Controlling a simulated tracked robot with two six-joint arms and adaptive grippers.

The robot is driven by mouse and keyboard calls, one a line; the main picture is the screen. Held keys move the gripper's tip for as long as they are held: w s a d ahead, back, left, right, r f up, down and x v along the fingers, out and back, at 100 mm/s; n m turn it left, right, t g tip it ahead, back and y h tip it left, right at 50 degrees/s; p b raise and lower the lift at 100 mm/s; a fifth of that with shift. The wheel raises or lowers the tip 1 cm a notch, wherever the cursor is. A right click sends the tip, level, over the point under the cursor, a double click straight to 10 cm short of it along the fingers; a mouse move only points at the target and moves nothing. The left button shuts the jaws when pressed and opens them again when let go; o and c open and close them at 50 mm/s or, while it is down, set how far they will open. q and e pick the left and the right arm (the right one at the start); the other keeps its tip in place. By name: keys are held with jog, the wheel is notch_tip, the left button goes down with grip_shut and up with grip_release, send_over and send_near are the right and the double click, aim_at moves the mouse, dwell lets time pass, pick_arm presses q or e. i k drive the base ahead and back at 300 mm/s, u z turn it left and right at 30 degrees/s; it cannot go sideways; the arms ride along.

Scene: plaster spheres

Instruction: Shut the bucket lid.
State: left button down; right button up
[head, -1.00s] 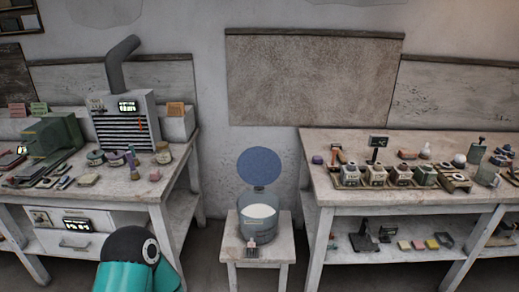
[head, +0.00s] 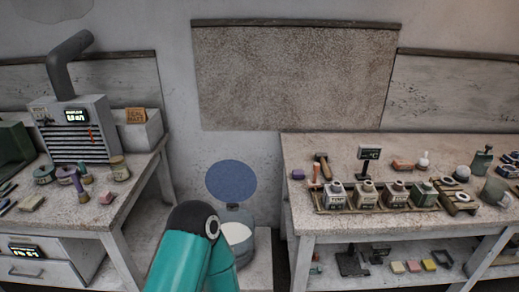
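The bucket (head: 241,237) is grey and holds white contents. It stands on a small low stool (head: 262,268) between the two benches. Its round blue lid (head: 231,180) is open, standing up at the back of the bucket. A teal arm of mine with a dark rounded joint comes up from the bottom edge and hides the left and front of the bucket. Neither gripper's fingers can be seen in the head view.
A left bench (head: 115,205) carries a grey vented machine (head: 75,130) and several small jars. A right bench (head: 310,215) carries a tray of bottles, a small scale (head: 368,155) and other tools. The bucket's stool stands in the gap between the benches, before a plain wall.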

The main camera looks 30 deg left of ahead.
aim_at(231, 181)
jog(key=u, duration=0.1)
jog(key=i, duration=0.85)
jog(key=u, duration=0.5)
